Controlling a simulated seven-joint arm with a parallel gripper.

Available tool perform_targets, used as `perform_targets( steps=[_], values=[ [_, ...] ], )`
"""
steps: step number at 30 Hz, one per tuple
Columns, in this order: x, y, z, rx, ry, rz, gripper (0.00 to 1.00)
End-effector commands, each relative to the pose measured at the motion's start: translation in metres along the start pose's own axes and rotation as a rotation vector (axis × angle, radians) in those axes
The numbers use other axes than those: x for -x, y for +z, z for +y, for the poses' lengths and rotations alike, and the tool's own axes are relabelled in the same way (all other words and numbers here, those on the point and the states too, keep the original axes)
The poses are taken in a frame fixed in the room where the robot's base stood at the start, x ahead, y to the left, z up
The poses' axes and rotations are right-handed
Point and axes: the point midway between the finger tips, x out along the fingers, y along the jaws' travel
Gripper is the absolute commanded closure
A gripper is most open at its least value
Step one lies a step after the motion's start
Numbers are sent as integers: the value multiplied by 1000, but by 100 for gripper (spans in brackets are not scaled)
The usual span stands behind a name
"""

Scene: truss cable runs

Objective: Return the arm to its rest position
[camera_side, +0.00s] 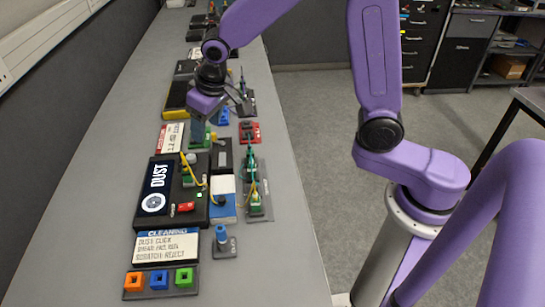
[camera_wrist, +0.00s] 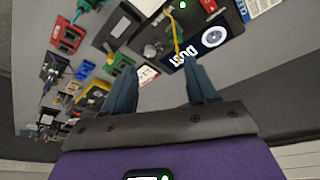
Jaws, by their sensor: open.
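My purple arm reaches over the bench from the right in the side view. My gripper (camera_side: 204,118) hangs above the middle of the bench, behind the DUST unit. In the wrist view its two blue-grey fingers (camera_wrist: 157,92) stand apart with nothing between them. The bench (camera_side: 286,235) lies below it. A green block (camera_side: 201,140) shows just under the fingers in the side view; I cannot tell whether they touch it.
The black DUST unit (camera_side: 154,203) has a yellow cable. A CLEANING sign (camera_side: 167,246) and orange, blue and green blocks (camera_side: 159,280) stand at the near end. A red connector (camera_side: 249,132) and green connectors (camera_side: 254,200) line the right side. The bench's near right is bare.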

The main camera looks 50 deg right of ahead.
Motion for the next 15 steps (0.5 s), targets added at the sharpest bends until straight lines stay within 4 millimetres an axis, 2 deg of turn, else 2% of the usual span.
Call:
perform_targets(
  steps=[7,15],
  values=[
    [24,45,-6,168,-37,-47,43],
    [48,104,-4,354,-76,-100,43]
  ],
)
